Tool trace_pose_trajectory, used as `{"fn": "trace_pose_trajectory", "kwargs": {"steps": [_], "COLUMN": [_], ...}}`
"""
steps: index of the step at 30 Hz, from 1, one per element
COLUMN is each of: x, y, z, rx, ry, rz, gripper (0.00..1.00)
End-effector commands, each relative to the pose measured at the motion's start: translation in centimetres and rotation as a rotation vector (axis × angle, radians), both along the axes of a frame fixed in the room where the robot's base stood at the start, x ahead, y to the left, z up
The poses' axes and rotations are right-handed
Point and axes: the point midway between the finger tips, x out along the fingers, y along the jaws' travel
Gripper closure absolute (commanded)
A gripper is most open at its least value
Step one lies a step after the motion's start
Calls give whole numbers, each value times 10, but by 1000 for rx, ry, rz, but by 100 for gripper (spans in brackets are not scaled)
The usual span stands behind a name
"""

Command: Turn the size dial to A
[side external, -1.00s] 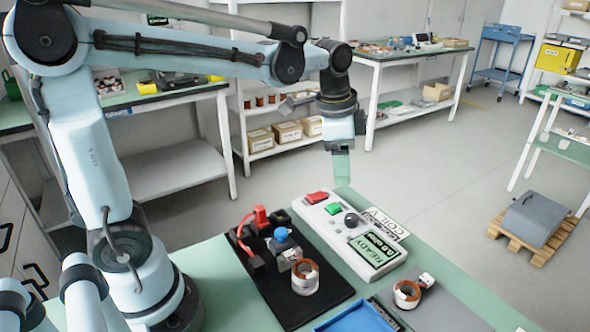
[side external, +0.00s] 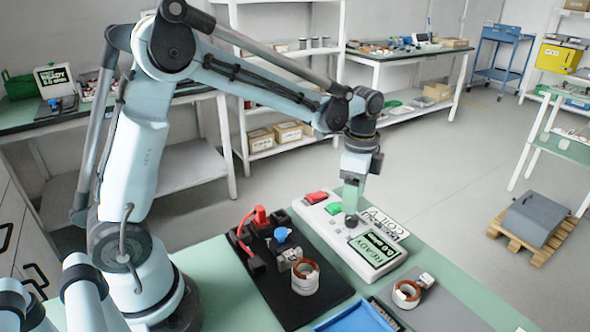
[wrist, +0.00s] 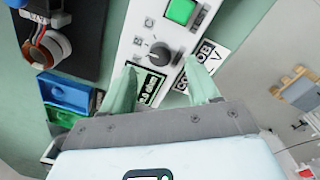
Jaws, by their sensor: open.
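The size dial is a dark round knob (side external: 351,220) on the white tester (side external: 318,227). In the wrist view the dial (wrist: 160,53) has small letters around it, B and C among them; where its pointer stands is too small to tell. My gripper (wrist: 162,72) is open and empty, one finger to each side of the dial in the picture.
A black board (side external: 300,310) with a coil (side external: 305,278) and a blue tray (side external: 352,318) stand nearby.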

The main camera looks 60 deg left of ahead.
Motion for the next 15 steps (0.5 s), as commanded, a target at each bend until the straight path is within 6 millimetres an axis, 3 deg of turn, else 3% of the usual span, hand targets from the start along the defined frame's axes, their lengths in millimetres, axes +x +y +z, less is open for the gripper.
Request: {"fn": "trace_pose_trajectory", "kwargs": {"steps": [6, 15], "x": [-1, -1], "y": [-1, -1], "z": [-33, -49], "rx": [0, 0], "ry": [0, 0], "rz": [0, 1], "gripper": [40, 40]}}
